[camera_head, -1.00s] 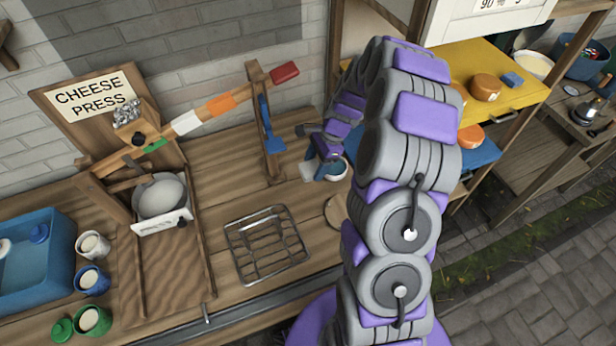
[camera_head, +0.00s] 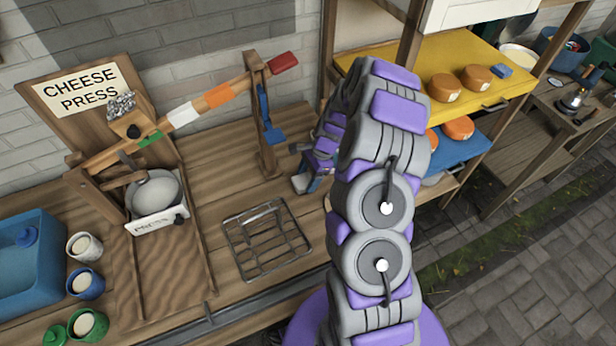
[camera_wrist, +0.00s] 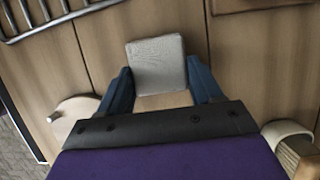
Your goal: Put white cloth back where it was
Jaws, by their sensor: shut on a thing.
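The white cloth (camera_wrist: 157,65) is a small, pale, square folded piece in the wrist view, between the two blue fingers of my gripper (camera_wrist: 160,80). My gripper is shut on it, above the wooden counter; I cannot tell whether the cloth touches the wood. In the head view my gripper (camera_head: 308,183) is low over the counter, to the right of the wire rack, partly hidden by my arm. A small pale edge of the cloth (camera_head: 299,184) shows there.
The wire rack (camera_head: 264,240) lies on the counter; its edge shows in the wrist view (camera_wrist: 55,18). The cheese press (camera_head: 150,195) stands left. A round wooden piece (camera_wrist: 72,118) and a pale-rimmed vessel (camera_wrist: 287,132) flank my gripper. Shelves with orange cheeses (camera_head: 446,87) stand right.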

